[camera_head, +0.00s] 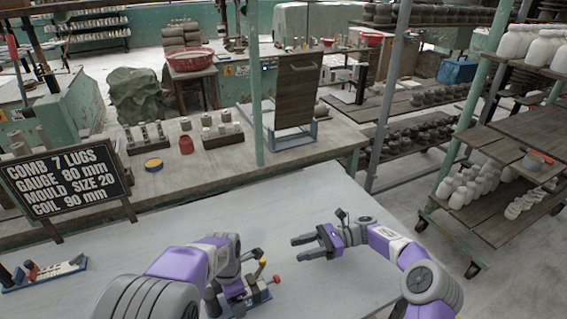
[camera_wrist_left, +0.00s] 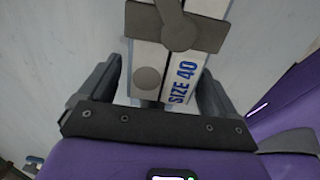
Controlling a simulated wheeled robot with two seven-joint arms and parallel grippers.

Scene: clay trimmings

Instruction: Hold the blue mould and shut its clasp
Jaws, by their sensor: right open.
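A mould fixture (camera_head: 248,297) with a dark blue base, a red-tipped lever and a yellow knob stands on the table, partly hidden behind my left forearm. In the left wrist view, a pale block with blue "SIZE 40" lettering (camera_wrist_left: 182,84) and a grey clasp-like part lies between the fingers of my left gripper (camera_wrist_left: 162,92). The fingers are on both sides of it; whether they press on it cannot be told. My right gripper (camera_head: 295,250) is open and empty above the table, up and right of the fixture.
A second fixture with blue and red parts (camera_head: 45,272) lies at the table's left. A black sign (camera_head: 62,183) reads comb 7 lugs, gauge 80 mm, mould size 20, coil 90 mm. The table's middle (camera_head: 180,215) is clear.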

